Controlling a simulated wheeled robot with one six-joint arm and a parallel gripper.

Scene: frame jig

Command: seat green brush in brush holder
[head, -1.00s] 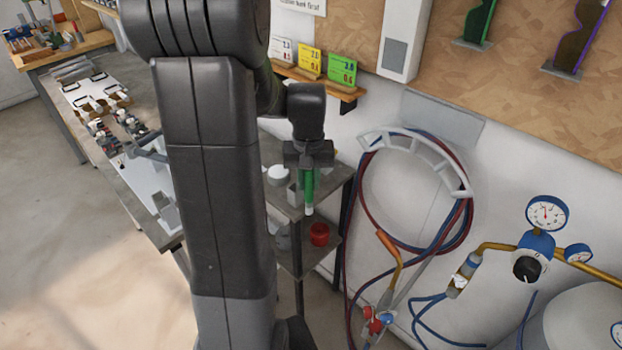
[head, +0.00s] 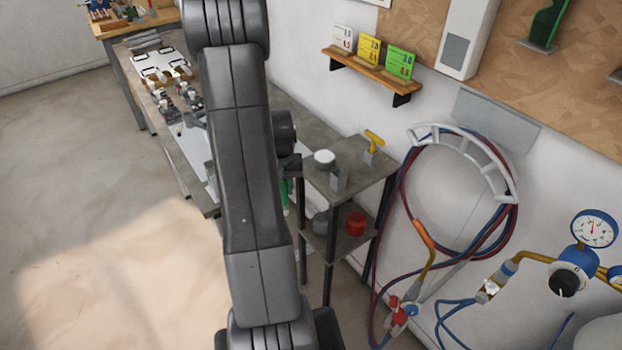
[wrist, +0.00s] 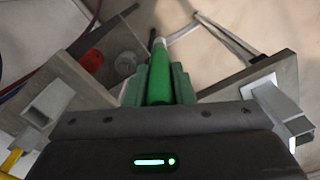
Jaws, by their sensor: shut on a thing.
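The green brush (wrist: 160,78) is held between the two fingers of my gripper (wrist: 158,88), its pale tip pointing away from the wrist camera. In the head view only a sliver of the green brush (head: 285,192) shows beside my arm, left of the small stand; my arm hides most of the gripper. A grey square tube (wrist: 48,103) at left in the wrist view appears to be the same piece. The brush is apart from it.
A long workbench (head: 140,75) runs behind my arm. Hoses (head: 400,220) hang at right.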

